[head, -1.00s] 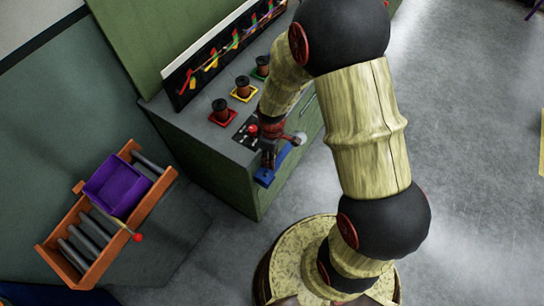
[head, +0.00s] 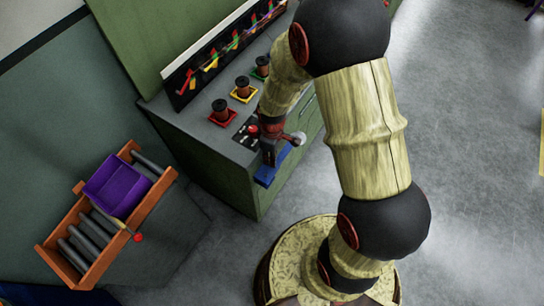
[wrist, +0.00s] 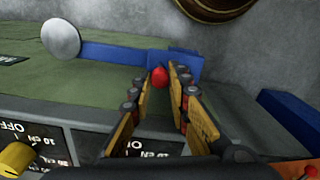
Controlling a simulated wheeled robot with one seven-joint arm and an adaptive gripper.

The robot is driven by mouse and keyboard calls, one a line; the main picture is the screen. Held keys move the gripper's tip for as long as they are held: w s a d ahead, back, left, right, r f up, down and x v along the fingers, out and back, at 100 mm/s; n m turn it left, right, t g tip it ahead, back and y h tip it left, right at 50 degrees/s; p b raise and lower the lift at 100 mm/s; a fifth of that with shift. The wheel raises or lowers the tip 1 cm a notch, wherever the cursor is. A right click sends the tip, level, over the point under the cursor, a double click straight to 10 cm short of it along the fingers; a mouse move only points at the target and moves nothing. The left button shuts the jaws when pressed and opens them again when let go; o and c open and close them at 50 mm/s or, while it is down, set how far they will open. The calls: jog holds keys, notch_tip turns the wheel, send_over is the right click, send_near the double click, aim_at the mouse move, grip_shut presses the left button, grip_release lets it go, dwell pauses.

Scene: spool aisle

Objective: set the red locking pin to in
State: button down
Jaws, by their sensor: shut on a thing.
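The red locking pin (wrist: 160,77) shows as a small red tip between my fingertips in the wrist view, in front of a blue block (wrist: 184,65). My gripper (wrist: 168,80) is shut on it, one finger on each side. The fingers hide much of the pin, so I cannot tell how deep it sits. In the head view my gripper (head: 268,152) is at the front edge of the green cabinet, over blue parts (head: 267,174); the pin cannot be made out there.
A blue bar (wrist: 112,52) with a pale round knob (wrist: 61,41) extends left of the block. A panel with a yellow knob (wrist: 15,158) lies close below. The cabinet (head: 190,137) carries several spools. An orange roller rack (head: 75,235) with a purple bin (head: 117,187) stands left.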

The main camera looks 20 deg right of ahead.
jog(key=shift+f, duration=0.1)
notch_tip(320, 180, down, 2)
jog(key=shift+f+b, duration=0.2)
jog(key=shift+b, duration=0.25)
jog(key=c, duration=1.7)
grip_release()
jog(key=shift+o, duration=0.2)
jog(key=shift+r, duration=0.1)
notch_tip(320, 180, up, 12)
